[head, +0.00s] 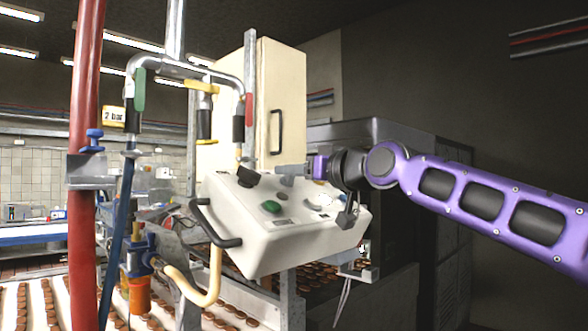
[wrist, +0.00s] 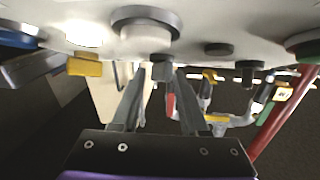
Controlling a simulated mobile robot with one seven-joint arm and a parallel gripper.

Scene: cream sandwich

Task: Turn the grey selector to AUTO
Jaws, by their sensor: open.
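The white control box (head: 250,235) has a sloped top panel with a green button (head: 271,207) and a black knob (head: 248,177). A small grey knob, which looks like the grey selector (head: 287,181), stands near the panel's back edge. My gripper (head: 290,170) reaches in from the right, just above it. In the wrist view, my open gripper (wrist: 160,73) has one fingertip on each side of the small grey knob (wrist: 162,70). I cannot tell whether the fingers touch it. The selector's pointer and the AUTO mark cannot be read.
A black handle (head: 215,228) sticks out at the box's front left. A red pole (head: 84,150) and a hanging pipe frame (head: 180,70) stand to the left. A cream cabinet (head: 285,100) is behind. In the wrist view, a large ringed fitting (wrist: 146,22) is close to the fingers.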

